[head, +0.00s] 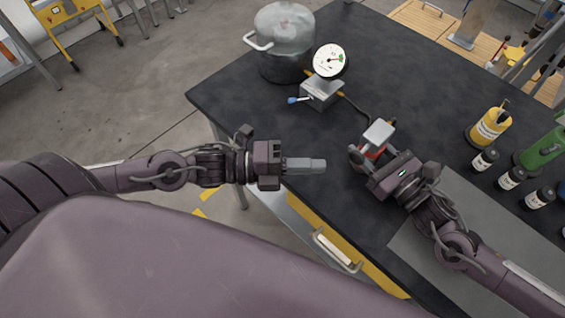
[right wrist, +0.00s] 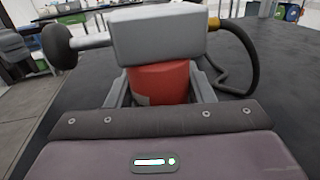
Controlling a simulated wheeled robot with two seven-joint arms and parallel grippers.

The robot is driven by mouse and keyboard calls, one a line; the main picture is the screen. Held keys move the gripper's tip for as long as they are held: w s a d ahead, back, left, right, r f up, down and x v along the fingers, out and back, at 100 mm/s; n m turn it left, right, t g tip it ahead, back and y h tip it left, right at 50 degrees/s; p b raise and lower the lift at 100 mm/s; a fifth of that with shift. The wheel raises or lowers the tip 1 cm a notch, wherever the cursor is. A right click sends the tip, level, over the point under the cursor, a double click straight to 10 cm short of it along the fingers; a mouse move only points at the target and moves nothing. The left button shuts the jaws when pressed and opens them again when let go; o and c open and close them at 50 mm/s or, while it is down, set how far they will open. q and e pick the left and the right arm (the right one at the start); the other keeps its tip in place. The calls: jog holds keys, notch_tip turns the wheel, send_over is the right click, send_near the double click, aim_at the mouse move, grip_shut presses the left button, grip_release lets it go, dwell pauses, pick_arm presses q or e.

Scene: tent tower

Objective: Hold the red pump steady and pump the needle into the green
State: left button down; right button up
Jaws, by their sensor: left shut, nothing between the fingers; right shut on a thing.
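The red pump (head: 373,151) stands on the dark table with a grey block (head: 379,134) on top. In the right wrist view, the red body (right wrist: 160,84) sits between my fingers, and a rod with a black knob (right wrist: 57,45) sticks out left from the grey block. My right gripper (head: 368,158) is shut on the red body. My left gripper (head: 322,165) is shut and empty, apart to the left of the pump. The round gauge (head: 331,61) has a white dial with a green mark at its right; the needle's exact reading is too small to tell.
A grey box (head: 322,93) with a blue-tipped lever (head: 292,100) stands below the gauge, and a dark hose runs from it toward the pump. A metal pot (head: 284,42) is behind. Several bottles (head: 484,159) stand at the right. The table (head: 245,95) is bare at left.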

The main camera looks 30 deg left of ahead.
pick_arm(q)
jog(key=shift+v, duration=2.6)
pick_arm(e)
jog(key=shift+w, duration=0.1)
jog(key=shift+d, duration=0.1)
jog(key=o, duration=1.3)
jog(key=shift+o, duration=0.2)
jog(key=shift+f, duration=0.1)
